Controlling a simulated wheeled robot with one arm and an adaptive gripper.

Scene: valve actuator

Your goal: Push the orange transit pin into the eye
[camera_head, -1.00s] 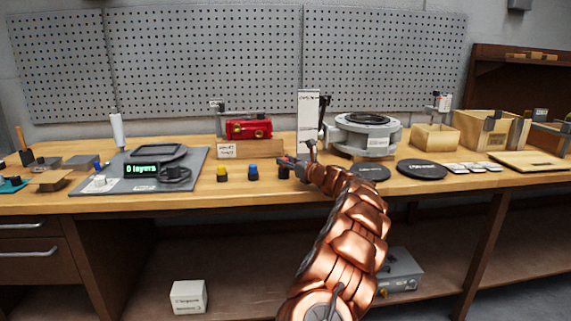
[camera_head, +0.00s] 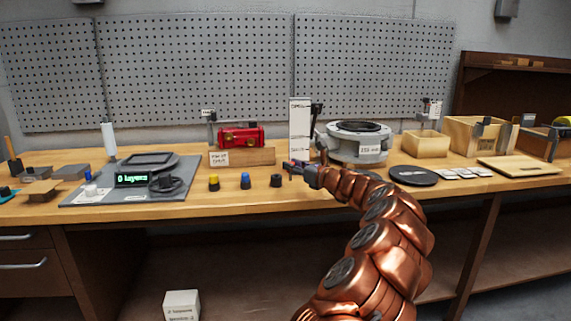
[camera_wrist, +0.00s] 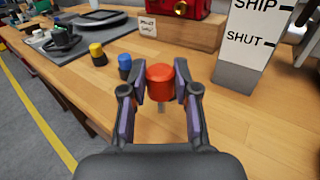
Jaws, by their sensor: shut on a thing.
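An orange-red pin (camera_wrist: 160,80) with a wide round head shows upright in the wrist view, between the two fingers of my gripper (camera_wrist: 160,88). The fingers are shut on its head, and a thin shank shows below it over the wooden bench. In the head view my gripper (camera_head: 291,166) is above the bench, in front of the white plate (camera_head: 300,130). That plate also shows in the wrist view (camera_wrist: 256,45), marked SHIP and SHUT. A round grey actuator housing (camera_head: 357,143) stands right of the plate. I cannot make out the eye in either view.
A yellow-topped piece (camera_head: 214,182), a blue-topped piece (camera_head: 245,181) and a black piece (camera_head: 276,180) stand near the front edge. A red device (camera_head: 240,138) is on a wooden block (camera_head: 232,157). A black disc (camera_head: 413,176) lies to the right.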

